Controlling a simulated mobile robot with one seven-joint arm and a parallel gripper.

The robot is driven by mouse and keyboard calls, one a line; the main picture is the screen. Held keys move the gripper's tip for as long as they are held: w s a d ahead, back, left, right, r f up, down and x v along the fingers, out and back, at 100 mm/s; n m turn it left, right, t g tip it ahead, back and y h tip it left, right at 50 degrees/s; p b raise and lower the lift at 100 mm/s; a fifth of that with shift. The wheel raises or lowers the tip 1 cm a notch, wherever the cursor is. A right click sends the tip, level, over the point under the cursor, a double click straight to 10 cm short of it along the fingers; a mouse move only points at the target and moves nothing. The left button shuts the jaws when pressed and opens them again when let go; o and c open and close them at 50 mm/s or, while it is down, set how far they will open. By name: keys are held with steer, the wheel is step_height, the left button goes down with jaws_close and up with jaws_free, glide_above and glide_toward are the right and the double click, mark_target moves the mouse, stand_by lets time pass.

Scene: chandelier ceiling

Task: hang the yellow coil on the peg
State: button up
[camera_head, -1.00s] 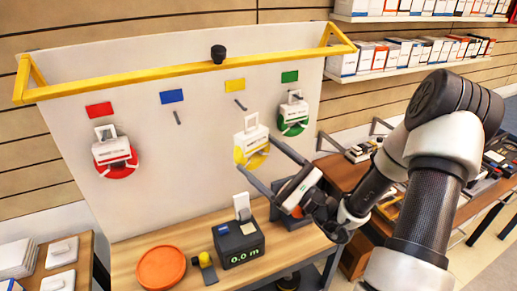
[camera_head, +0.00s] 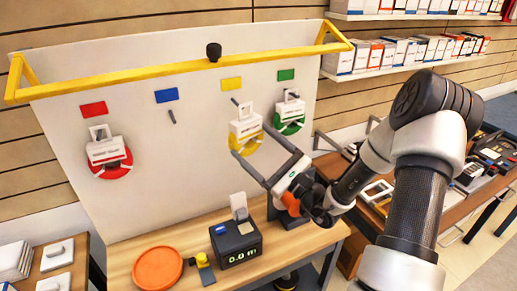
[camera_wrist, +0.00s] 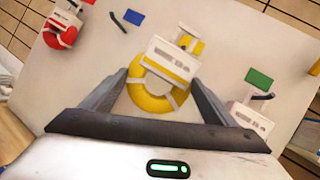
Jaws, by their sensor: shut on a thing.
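The yellow coil (camera_head: 251,147) has a white tag with an open square handle (camera_head: 245,111) on top. My gripper (camera_head: 249,139) is shut on the coil and holds it in front of the white board, with one finger at each side. The wrist view also shows the yellow coil (camera_wrist: 150,98) between the fingers. The peg (camera_head: 235,101) under the yellow label (camera_head: 231,84) sticks out just above and left of the handle in the head view. In the wrist view the handle overlaps the yellow label. I cannot tell whether the handle is around the peg.
A red coil (camera_head: 113,166) hangs at the left and a green coil (camera_head: 291,127) hangs close to the right of the yellow one. The peg under the blue label (camera_head: 169,96) is bare. Below are an orange disc (camera_head: 158,268) and a black meter box (camera_head: 236,243) on the table.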

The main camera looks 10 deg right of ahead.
mark_target(249, 140)
steer(key=shift+w+a+f+b, duration=0.1)
steer(key=shift+w+a+b, duration=0.1)
steer(key=shift+w, duration=0.7)
steer(key=shift+w+a+b, duration=0.15)
steer(key=shift+w, duration=0.75)
steer(key=shift+w+a+f+b, duration=0.1)
steer(key=shift+w+a+b, duration=0.1)
steer(key=shift+w, duration=0.7)
steer(key=shift+w+a+f+b, duration=0.1)
steer(key=shift+w+f+b, duration=0.3)
steer(key=shift+w, duration=0.15)
steer(key=o, duration=1.3)
steer(key=shift+f, duration=0.1)
